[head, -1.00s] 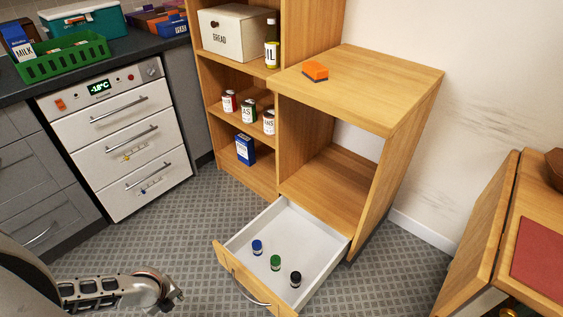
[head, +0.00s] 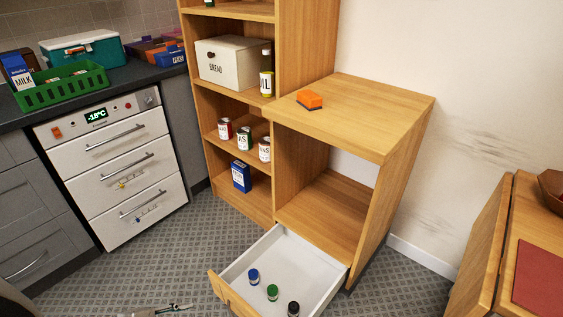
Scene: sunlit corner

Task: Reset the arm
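My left gripper (head: 182,307) shows only as a thin piece at the bottom edge, low over the floor and left of the open drawer (head: 330,290). Most of it and its arm are cut off, so I cannot tell whether it is open or shut. My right gripper is out of view. The drawer is pulled out under the wooden cabinet (head: 352,110). It holds a blue-capped jar (head: 253,277), a green-capped jar (head: 272,292) and a black-capped jar (head: 293,309), all upright.
An orange sponge (head: 309,98) lies on the cabinet top. Shelves with cans and a bread box (head: 232,63) stand behind. A white drawer appliance (head: 122,170) is at left, a wooden table (head: 530,235) at right. Patterned floor (head: 185,255) is clear between appliance and drawer.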

